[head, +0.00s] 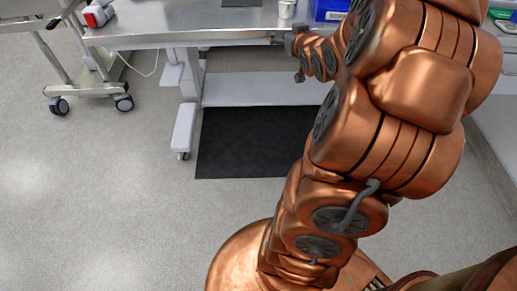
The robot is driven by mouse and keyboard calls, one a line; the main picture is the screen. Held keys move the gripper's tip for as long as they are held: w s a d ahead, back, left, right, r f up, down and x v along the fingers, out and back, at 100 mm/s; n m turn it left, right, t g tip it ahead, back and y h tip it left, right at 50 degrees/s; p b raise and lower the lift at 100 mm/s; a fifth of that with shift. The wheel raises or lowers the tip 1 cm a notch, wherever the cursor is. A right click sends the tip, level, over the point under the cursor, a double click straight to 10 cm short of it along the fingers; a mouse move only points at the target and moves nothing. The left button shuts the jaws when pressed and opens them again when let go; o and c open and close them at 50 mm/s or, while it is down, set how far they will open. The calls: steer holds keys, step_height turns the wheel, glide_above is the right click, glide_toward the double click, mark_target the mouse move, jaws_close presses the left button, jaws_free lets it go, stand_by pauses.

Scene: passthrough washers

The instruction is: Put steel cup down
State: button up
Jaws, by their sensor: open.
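A small silvery cup (287,9), which looks like the steel cup, stands upright on the steel table (180,22) near its front edge, at the top of the head view. My gripper (288,55) is at the end of my copper arm, just below the cup in the picture, by the table's front edge. It is open, with nothing seen between its fingers. The gripper appears apart from the cup, but the gap in depth is hard to tell. The fingers are small and partly hidden by the arm.
A blue bin (331,9) stands right of the cup, partly behind my arm. A dark flat item (241,3) lies farther back on the table. A wheeled cart (70,80) stands at left, and a red and white object (97,14) is near the table's left end. The floor at left is clear.

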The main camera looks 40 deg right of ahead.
steer(key=s+a+f+n+g+y, duration=0.1)
steer(key=s+a+f+g, duration=0.3)
steer(key=a, duration=0.5)
steer(key=s+a+f+n+g+y, duration=0.15)
steer(key=s+a+f+g, duration=0.25)
steer(key=a, duration=0.4)
steer(key=s+a+n+g+y, duration=0.1)
steer(key=s+a+g, duration=0.3)
steer(key=s+a, duration=0.5)
steer(key=s+a+n+g+y, duration=0.1)
steer(key=s+a+g, duration=0.3)
steer(key=s+a, duration=0.5)
steer(key=s+y, duration=0.1)
steer(key=s, duration=0.3)
steer(key=shift+s+r+g, duration=0.25)
steer(key=shift+s+g, duration=0.05)
steer(key=shift+g, duration=0.1)
step_height(320, 180, up, 15)
steer(key=w+t+p, duration=0.1)
steer(key=p, duration=1.2)
steer(key=shift+p, duration=0.4)
steer(key=shift+o, duration=0.6)
steer(key=shift+r+p, duration=0.35)
steer(key=shift+p, duration=0.05)
steer(key=shift+f, duration=0.1)
